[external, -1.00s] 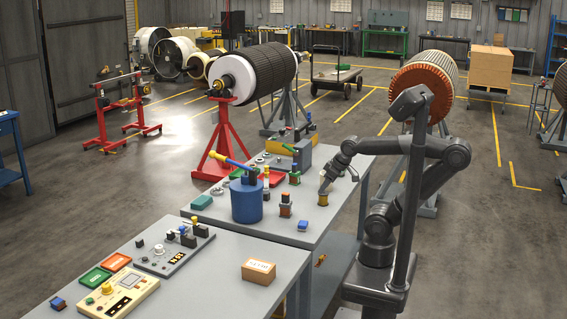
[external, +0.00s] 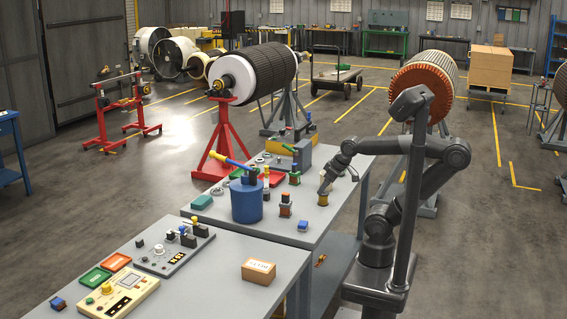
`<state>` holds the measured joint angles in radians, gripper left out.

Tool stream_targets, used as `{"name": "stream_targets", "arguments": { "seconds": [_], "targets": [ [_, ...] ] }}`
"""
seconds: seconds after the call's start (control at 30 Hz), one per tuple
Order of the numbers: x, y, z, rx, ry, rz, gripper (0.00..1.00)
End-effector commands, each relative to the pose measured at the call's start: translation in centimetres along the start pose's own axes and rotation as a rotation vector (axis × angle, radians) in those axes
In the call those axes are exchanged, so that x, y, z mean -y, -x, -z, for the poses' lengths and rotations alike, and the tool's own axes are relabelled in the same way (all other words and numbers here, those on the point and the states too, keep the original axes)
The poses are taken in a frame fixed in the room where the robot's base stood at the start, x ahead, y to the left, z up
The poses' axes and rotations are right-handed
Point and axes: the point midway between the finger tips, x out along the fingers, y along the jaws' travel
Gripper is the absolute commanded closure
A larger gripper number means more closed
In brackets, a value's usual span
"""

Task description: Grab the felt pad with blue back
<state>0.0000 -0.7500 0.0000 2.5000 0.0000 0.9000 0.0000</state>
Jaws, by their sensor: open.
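A small blue block-like piece (external: 303,225) lies near the right front edge of the farther grey bench (external: 335,215). Another small blue and dark piece (external: 58,304) lies at the left front of the nearer bench. Both are too small for me to tell which is the felt pad with the blue back. My gripper (external: 324,190) points down over the farther bench, right above or around a small yellow and dark spool-like piece (external: 322,200). The fingers are open. I cannot tell whether they touch it. Both blue pieces are apart from my gripper.
A blue cylinder with a lever (external: 246,202) stands left of my gripper. An orange and dark piece (external: 285,206) stands between them. A cardboard box (external: 259,271) sits on the nearer bench, with a control panel (external: 175,250) to its left. The bench right of the cylinder has some free room.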

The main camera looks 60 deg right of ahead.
Motion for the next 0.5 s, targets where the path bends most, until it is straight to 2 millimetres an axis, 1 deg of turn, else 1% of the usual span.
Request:
{"name": "stream_targets", "arguments": {
  "seconds": [0.17, 0.27, 0.37, 0.5],
  "targets": [
    [0.0, -0.2, 0.1, 0.010, 0.003, 0.000, 0.29],
    [0.0, -1.0, 0.6, 0.045, 0.013, 0.001, 0.29],
    [-0.1, -2.4, 1.2, 0.109, 0.031, 0.002, 0.29],
    [-0.1, -5.0, 2.2, 0.214, 0.064, 0.008, 0.29]
  ]
}}
